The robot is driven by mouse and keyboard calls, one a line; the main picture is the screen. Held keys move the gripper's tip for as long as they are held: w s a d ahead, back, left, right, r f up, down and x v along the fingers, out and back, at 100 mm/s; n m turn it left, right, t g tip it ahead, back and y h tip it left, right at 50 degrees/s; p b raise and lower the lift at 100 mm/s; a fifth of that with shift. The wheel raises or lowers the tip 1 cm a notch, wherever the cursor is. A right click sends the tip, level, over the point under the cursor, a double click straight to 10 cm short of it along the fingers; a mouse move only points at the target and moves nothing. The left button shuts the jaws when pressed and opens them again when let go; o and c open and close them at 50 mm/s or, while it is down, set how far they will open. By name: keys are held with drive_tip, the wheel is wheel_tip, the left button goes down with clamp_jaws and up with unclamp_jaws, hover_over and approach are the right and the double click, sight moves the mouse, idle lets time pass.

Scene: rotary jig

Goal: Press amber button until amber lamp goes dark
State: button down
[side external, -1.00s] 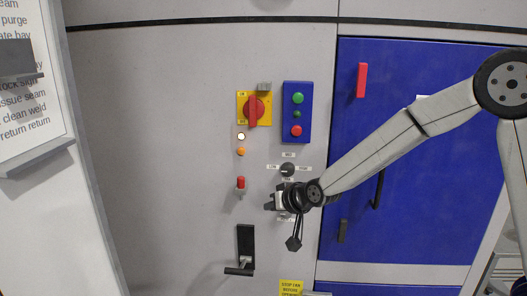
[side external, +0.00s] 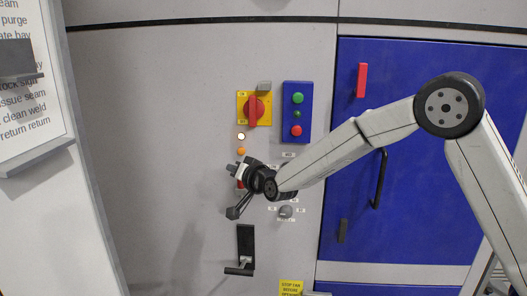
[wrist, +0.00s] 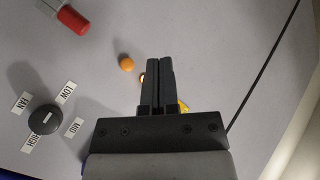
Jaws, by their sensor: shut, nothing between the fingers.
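A small orange round button (side external: 241,151) is on the grey panel, below a bright, whitish lit lamp (side external: 241,136) with a dark rim. In the wrist view the orange button (wrist: 126,63) shows whole, left of my fingertips; the lamp (wrist: 142,78) is mostly hidden behind my fingers. The lamp looks lit. My gripper (side external: 233,170) is shut and empty, just below the orange button in the side view. In the wrist view my gripper (wrist: 159,62) points at the panel, with its tips to the right of the button. I cannot tell the gap to the panel.
A red-tipped toggle (wrist: 72,19) is close by, partly hidden by my gripper in the side view. A fan knob (wrist: 45,119) is near my wrist. A red rotary switch (side external: 254,109) on a yellow plate, a blue button box (side external: 297,87) and a black lever (side external: 245,245) surround the area.

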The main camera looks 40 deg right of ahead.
sight(242, 154)
drive_tip(key=shift+w+d, duration=0.1)
drive_tip(key=w+d, duration=0.6)
idle(0.7)
drive_tip(key=shift+w+d, duration=0.65)
drive_tip(key=shift+d, duration=0.05)
idle(3.3)
drive_tip(key=shift+a, duration=0.1)
drive_tip(key=shift+s+a, duration=0.55)
drive_tip(key=shift+s, duration=0.1)
idle(0.4)
drive_tip(key=shift+s+a, duration=1.8)
